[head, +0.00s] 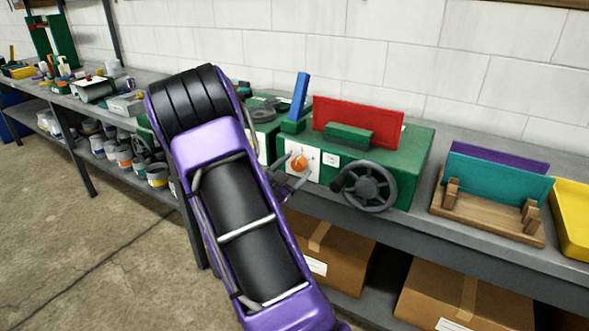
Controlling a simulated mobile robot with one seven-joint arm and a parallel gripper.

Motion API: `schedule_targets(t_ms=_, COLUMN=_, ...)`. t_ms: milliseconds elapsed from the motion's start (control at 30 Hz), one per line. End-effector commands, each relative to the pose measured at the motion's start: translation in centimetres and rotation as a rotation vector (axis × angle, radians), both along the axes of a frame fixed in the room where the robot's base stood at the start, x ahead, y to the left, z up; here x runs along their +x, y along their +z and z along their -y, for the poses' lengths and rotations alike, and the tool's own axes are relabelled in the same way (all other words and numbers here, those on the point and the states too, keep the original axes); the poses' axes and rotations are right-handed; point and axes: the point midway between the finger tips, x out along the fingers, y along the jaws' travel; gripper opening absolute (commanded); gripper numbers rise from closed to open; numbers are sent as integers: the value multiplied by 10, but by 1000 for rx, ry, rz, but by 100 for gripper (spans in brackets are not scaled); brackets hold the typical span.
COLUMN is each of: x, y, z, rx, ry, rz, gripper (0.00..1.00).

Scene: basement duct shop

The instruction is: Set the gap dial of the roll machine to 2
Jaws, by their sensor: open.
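The roll machine (415,150) is a green box on the bench, with a red plate (358,122) standing on top and a dark handwheel (370,187) on its front. An orange gap dial (299,162) sits on a white panel (313,163) left of the handwheel. The dial's marks are too small to read. My gripper (288,174) is open, its grey fingers just in front of the dial and partly over the panel. I cannot tell whether they touch the dial.
A wooden rack (487,214) with teal and purple sheets stands right of the machine, beside a yellow tray (572,215). A blue upright lever (300,95) rises at the machine's left. Cardboard boxes (450,295) sit on the lower shelf. The floor at left is clear.

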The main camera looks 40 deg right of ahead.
Motion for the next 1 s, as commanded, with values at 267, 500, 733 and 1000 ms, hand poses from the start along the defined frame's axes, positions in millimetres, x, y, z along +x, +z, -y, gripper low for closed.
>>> schedule_targets(t_ms=267, x=0, y=0, z=0, rx=0, ry=0, rz=0, gripper=59)
schedule_targets(t_ms=500, x=0, y=0, z=0, rx=0, ry=0, rz=0, gripper=16)
schedule_targets(t_ms=733, x=0, y=0, z=0, rx=-1, ry=0, rz=-2, gripper=0)
schedule_targets(t_ms=1000, x=0, y=0, z=-1, rx=-27, ry=0, rz=-64, gripper=0)
